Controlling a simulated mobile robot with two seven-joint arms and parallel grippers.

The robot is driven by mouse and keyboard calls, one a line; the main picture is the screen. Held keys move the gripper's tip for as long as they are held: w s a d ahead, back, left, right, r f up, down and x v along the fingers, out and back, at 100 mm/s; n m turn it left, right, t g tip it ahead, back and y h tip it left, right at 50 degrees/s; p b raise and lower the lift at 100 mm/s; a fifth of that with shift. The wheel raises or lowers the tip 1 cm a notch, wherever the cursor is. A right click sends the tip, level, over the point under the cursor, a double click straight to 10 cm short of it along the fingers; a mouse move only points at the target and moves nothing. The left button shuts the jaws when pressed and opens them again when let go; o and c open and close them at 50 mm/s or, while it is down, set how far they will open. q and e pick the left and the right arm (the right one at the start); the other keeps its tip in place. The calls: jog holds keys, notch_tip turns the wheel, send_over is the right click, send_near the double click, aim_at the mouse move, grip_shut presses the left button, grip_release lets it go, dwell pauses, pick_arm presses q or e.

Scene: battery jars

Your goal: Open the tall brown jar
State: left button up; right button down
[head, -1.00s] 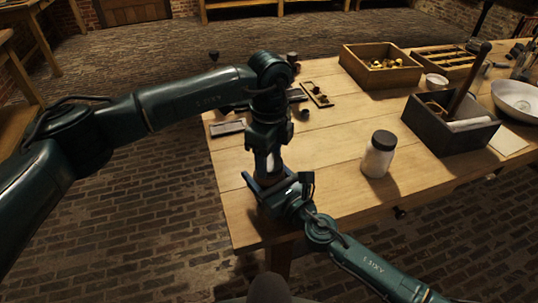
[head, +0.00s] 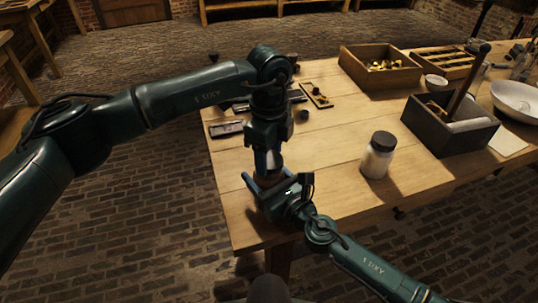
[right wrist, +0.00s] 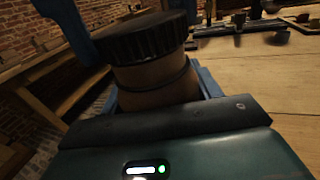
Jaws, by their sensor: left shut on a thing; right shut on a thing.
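The tall brown jar (right wrist: 160,88) shows in the right wrist view, with a wide black ridged lid (right wrist: 145,38) at its top. Brown surface and a dark ring show below the lid; I cannot tell whether the lid is fully seated. My right gripper (head: 270,190) is shut around the jar's body near the table's front left corner. My left gripper (head: 268,172) points down from directly above and is shut on the lid. In the head view, the two grippers hide nearly all of the jar.
On the wooden table (head: 335,145), a white jar with a dark lid (head: 377,160) stands to the right. Beyond it are a dark tool box (head: 425,130), a wooden crate (head: 360,75) and a white bowl (head: 515,98). Small dark trays (head: 226,129) lie behind my left arm.

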aim_at(269, 159)
pick_arm(q)
jog(key=shift+r, duration=0.6)
jog(key=shift+r, duration=2)
pick_arm(e)
jog(key=shift+c, duration=1.3)
grip_release()
